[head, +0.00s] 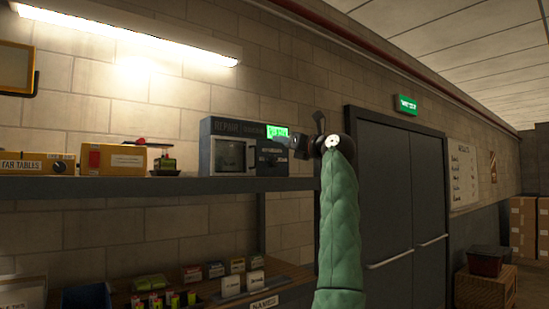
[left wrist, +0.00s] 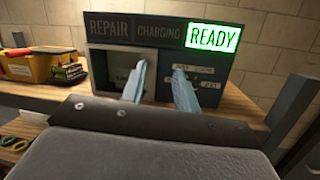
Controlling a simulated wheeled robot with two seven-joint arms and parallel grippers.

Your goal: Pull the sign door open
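A dark box (head: 262,150) with a sign strip reading REPAIR, CHARGING and a lit green READY stands on the shelf. Its light-framed window panel (head: 231,155) is at the left of its front and looks closed. The box also shows in the left wrist view (left wrist: 160,32), with small labels at the right of its front. My left gripper (head: 284,147) is in front of the box's right side in the head view. Its two pale fingers (left wrist: 158,82) are apart with nothing between them, pointing at the box front. Contact cannot be told. My right gripper is out of view.
The shelf (head: 130,188) also holds a yellow box (head: 115,160) and a small green-topped item (head: 164,165) left of the dark box. Small goods fill the lower shelf. Grey double doors (head: 385,180) under a green sign (head: 406,105) stand to the right.

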